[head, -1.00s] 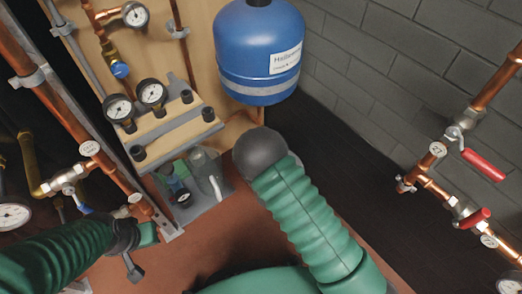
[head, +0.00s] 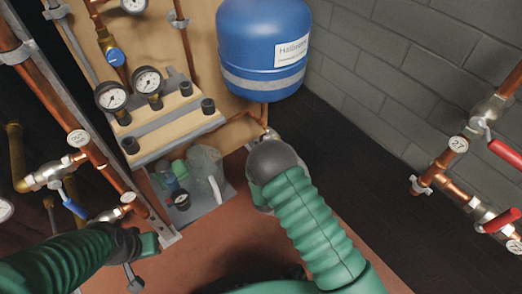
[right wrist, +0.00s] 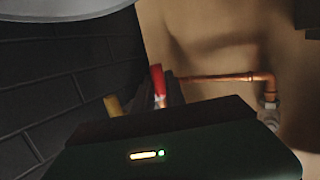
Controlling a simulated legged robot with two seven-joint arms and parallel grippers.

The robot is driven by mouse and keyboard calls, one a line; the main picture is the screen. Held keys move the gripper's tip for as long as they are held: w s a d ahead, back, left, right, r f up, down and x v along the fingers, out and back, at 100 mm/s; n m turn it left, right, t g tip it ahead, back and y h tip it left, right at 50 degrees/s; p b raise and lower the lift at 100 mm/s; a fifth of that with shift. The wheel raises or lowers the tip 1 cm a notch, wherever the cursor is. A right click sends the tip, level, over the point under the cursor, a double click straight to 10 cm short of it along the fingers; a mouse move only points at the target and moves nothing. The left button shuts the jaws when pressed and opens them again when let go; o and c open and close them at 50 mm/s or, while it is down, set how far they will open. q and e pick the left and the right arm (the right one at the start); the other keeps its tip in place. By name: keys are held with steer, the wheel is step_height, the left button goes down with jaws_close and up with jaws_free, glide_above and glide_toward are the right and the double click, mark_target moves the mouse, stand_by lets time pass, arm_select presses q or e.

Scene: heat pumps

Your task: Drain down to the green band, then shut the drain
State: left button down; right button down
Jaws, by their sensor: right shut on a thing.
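My right gripper (right wrist: 138,103) shows in the right wrist view, its dark fingers closed around a red handle (right wrist: 157,80). In the head view my dark wrist hides this gripper, below the blue vessel (head: 262,45). A copper pipe (right wrist: 230,77) runs beside the handle to a metal fitting (right wrist: 269,98). Two round gauges, one at left (head: 111,96) and one beside it (head: 148,80), sit on the wooden board; their needles and any green band are too small to read. My left gripper (head: 146,246) is low at left, apart from the gauges; its jaw opening is unclear.
A clear container (head: 205,165) and small bottles stand on a grey tray (head: 208,202) below the board. Copper pipes with a blue-handled valve (head: 73,207) stand at left. Red-handled valves (head: 506,153) line the right wall.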

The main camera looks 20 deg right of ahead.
steer(key=shift+a+f, duration=0.1)
steer(key=shift+f, duration=0.05)
steer(key=c, duration=1.4)
jaws_free()
steer(key=shift+s, duration=0.1)
steer(key=shift+p+v, duration=4.1)
steer(key=shift+v, duration=4.25)
